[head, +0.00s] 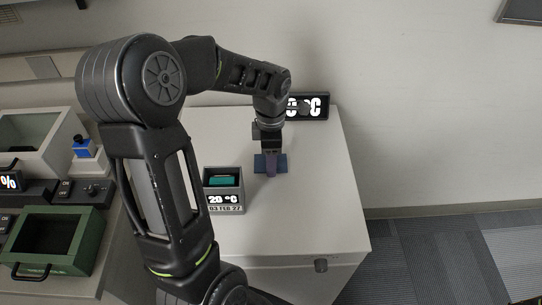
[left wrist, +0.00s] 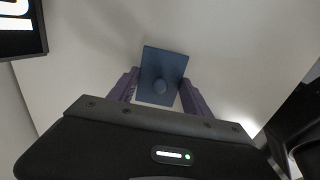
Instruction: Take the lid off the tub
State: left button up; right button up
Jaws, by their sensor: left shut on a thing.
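A flat blue lid (head: 282,163) with a round knob is at my left gripper (head: 270,168), over the white cabinet top. In the left wrist view the lid (left wrist: 165,60) and its knob lie between the purple fingers of my left gripper (left wrist: 160,92). The gripper is shut on the lid. I cannot tell whether the lid touches the surface below. A grey open-topped tub (head: 225,201) with a teal item inside stands left of the lid. Its front reads 20 °C and 03 FEB 27. My right gripper is not in view.
A black °C display (head: 318,104) stands at the cabinet's back edge, partly hidden by my arm. The white cabinet top (head: 315,200) is clear at the right. On the left are a green bin (head: 85,250), a grey bin (head: 30,135) and a knob panel (head: 85,192).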

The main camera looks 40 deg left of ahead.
pick_arm(q)
jog(key=shift+f, duration=0.2)
jog(key=o, duration=1.5)
jog(key=shift+r, duration=0.1)
jog(key=shift+o, duration=0.2)
jog(key=shift+r, duration=0.1)
notch_tip(320, 180, up, 12)
